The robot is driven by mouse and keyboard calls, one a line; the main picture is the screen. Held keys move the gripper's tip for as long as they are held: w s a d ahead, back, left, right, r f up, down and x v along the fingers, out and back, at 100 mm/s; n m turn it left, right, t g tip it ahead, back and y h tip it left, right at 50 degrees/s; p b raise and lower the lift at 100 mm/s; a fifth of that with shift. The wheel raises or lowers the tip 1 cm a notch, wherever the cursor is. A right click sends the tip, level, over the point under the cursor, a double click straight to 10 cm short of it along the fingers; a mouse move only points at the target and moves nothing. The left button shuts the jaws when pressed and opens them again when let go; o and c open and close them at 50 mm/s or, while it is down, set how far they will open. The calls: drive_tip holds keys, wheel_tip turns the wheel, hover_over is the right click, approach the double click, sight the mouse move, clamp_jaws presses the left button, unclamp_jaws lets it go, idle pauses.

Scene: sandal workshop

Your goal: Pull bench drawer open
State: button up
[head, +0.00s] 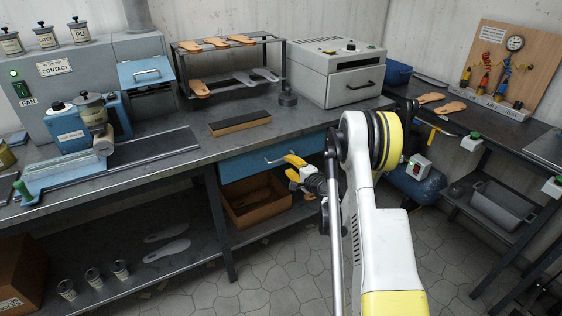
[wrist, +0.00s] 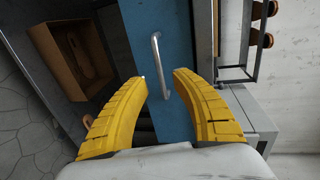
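The bench drawer has a blue front (head: 240,166) under the bench top and looks shut. Its silver bar handle (head: 275,161) is partly behind my gripper in the head view. My gripper (head: 289,167) is in front of the drawer, at the handle's right end. In the wrist view the blue front (wrist: 172,130) runs top to bottom, and the handle (wrist: 158,62) stands upright in the picture. My yellow fingers (wrist: 160,78) are spread, with the lower part of the handle showing between their tips. They hold nothing. I cannot tell whether they touch the handle.
A brown open box (head: 257,205) stands on the shelf below the drawer. The bench top (head: 190,160) above holds a brush-like block (head: 240,122), a grey oven (head: 340,75) and a sole rack (head: 230,42). A bench leg (head: 219,225) stands left of the drawer. The floor in front is clear.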

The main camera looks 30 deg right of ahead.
sight(281, 160)
drive_tip(key=b+x, duration=0.1)
drive_tip(key=x, duration=0.5)
drive_tip(key=shift+w+f+b, duration=0.1)
drive_tip(key=shift+w+b, duration=0.2)
drive_tip(key=shift+b, duration=0.1)
clamp_jaws()
